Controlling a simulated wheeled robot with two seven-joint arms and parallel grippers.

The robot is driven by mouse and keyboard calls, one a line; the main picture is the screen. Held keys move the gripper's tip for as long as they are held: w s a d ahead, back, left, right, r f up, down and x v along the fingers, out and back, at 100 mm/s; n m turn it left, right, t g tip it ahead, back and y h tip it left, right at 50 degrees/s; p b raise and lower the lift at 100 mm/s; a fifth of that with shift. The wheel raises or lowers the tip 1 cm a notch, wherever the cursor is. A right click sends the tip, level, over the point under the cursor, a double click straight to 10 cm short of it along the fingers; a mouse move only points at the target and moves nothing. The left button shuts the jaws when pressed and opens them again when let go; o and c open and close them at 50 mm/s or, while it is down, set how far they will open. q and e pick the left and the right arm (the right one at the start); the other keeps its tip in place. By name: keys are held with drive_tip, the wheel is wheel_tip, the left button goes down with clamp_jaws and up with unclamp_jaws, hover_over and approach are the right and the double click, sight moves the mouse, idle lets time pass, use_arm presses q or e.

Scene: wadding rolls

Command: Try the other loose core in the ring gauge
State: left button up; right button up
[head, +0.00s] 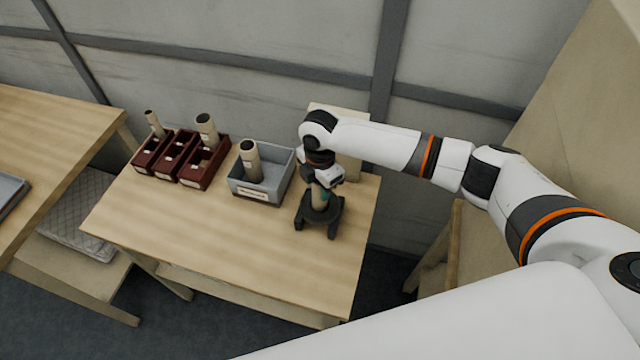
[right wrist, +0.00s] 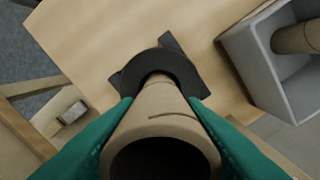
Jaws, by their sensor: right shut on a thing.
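My right gripper (head: 322,189) is shut on a tan cardboard core (right wrist: 162,105), with its green fingers on either side. The core stands roughly upright over the dark ring gauge (head: 334,213), which has feet on the table. In the right wrist view the core's far end meets the opening of the ring gauge (right wrist: 189,70). Whether it is inside the ring or just on it, I cannot tell. Another core (head: 250,160) leans in the grey bin (head: 284,181), left of the gauge. My left gripper is not in view.
Dark red bins (head: 203,172) stand at the table's back left, with tan cores (head: 207,131) sticking up from some. The front of the wooden table (head: 215,235) is clear. A second table (head: 60,115) is at far left, and a wall is close behind.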

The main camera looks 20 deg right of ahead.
drive_tip(key=shift+f, duration=0.4)
idle(1.6)
drive_tip(key=o, duration=1.1)
drive_tip(key=shift+c, duration=0.2)
drive_tip(key=shift+r, duration=0.1)
